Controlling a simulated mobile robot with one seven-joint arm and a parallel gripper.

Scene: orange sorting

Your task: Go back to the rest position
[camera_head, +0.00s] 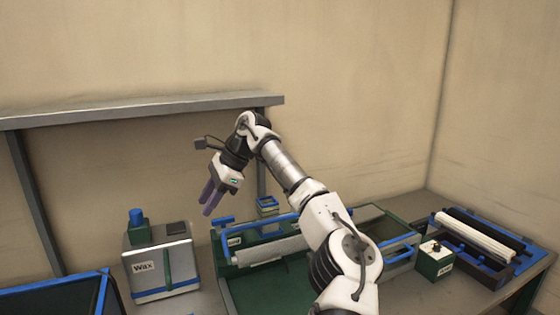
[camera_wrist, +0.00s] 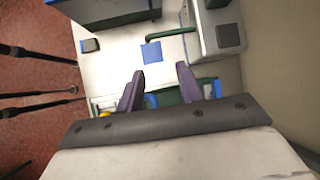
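My gripper (camera_head: 211,198) hangs in the air above the bench in the head view, between the Wax box and the green tray. Its two purple fingers point down. In the wrist view my gripper (camera_wrist: 162,88) shows its two fingers apart with nothing between them, so it is open and empty. My arm reaches in from the lower right of the head view and bends down at the wrist.
A grey box labelled Wax (camera_head: 161,266) stands left on the bench. A green and blue tray unit (camera_head: 232,277) lies below my arm. A small green box (camera_head: 435,262) and a roller unit (camera_head: 482,235) are at right. A grey shelf (camera_head: 140,107) runs along the wall.

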